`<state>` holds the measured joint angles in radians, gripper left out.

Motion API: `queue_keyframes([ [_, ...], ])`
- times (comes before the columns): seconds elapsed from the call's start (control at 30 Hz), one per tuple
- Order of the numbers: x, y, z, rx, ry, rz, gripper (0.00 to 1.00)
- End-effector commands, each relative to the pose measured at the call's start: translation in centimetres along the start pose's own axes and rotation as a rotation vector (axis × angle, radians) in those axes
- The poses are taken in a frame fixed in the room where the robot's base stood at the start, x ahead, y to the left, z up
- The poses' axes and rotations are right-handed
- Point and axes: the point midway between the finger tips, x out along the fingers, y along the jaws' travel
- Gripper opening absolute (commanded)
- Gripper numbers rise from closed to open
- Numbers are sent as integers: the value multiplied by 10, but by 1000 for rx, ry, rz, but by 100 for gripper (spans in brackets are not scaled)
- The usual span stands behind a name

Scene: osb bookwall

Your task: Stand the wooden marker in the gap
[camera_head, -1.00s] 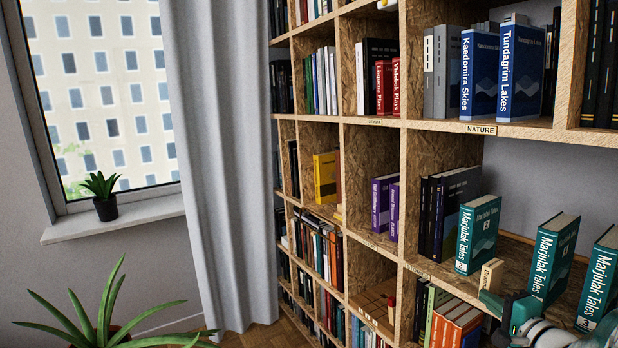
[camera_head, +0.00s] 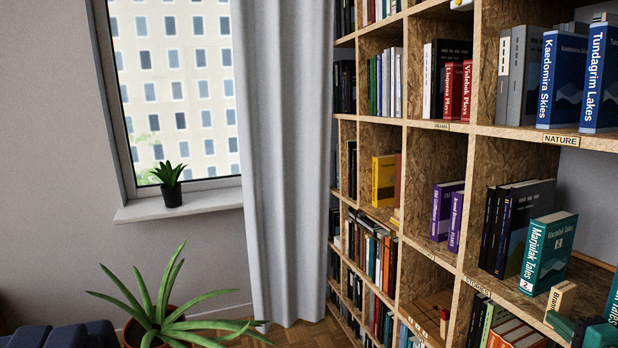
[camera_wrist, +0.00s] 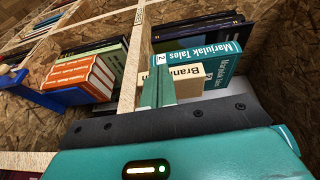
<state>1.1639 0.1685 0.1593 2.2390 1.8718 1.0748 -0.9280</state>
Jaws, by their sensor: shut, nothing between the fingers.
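The wooden marker (camera_head: 561,299) is a small pale block with dark lettering starting "Bran". It stands on the shelf at the lower right, just in front of the teal Marjulak Tales 2 book (camera_head: 548,254). In the wrist view the marker (camera_wrist: 186,76) shows just beyond my fingers, partly hidden by them. My gripper (camera_head: 560,326) is at the lower right edge of the head view, close to the marker. In the wrist view its teal fingers (camera_wrist: 158,88) are together with nothing between them. I cannot tell whether they touch the marker.
Dark books (camera_head: 512,222) stand left of the Marjulak book. A potted plant (camera_head: 160,312) stands by the curtain (camera_head: 283,160).

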Motion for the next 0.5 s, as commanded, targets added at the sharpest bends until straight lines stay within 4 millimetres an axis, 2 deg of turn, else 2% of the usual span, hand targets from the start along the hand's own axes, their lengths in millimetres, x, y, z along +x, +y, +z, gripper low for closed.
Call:
queue_keyframes([
  [0.5, 3, 1, -9, 1, 0, 1, 0],
])
